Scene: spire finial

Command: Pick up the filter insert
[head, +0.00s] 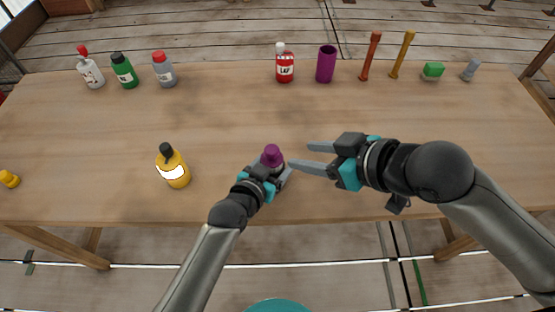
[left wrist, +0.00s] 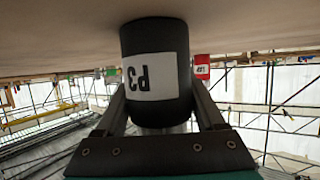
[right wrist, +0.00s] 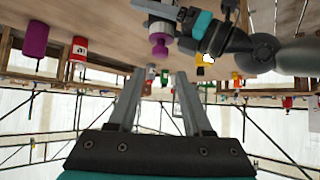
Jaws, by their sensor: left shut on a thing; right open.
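A dark grey canister (left wrist: 155,60) with a white P3 label stands on the table in the left wrist view, with a grey neck. In the head view a purple knob-shaped piece (head: 272,156) sits on top of it; the right wrist view shows that purple piece (right wrist: 159,46) too. No label names the filter insert; I cannot tell whether it is the purple piece. My left gripper (head: 276,173) is shut around the canister's body. My right gripper (head: 300,156) is open and empty, just right of the purple piece, fingers pointing left towards it.
A yellow bottle (head: 174,170) stands left of my left gripper. A small yellow piece (head: 9,179) lies far left.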

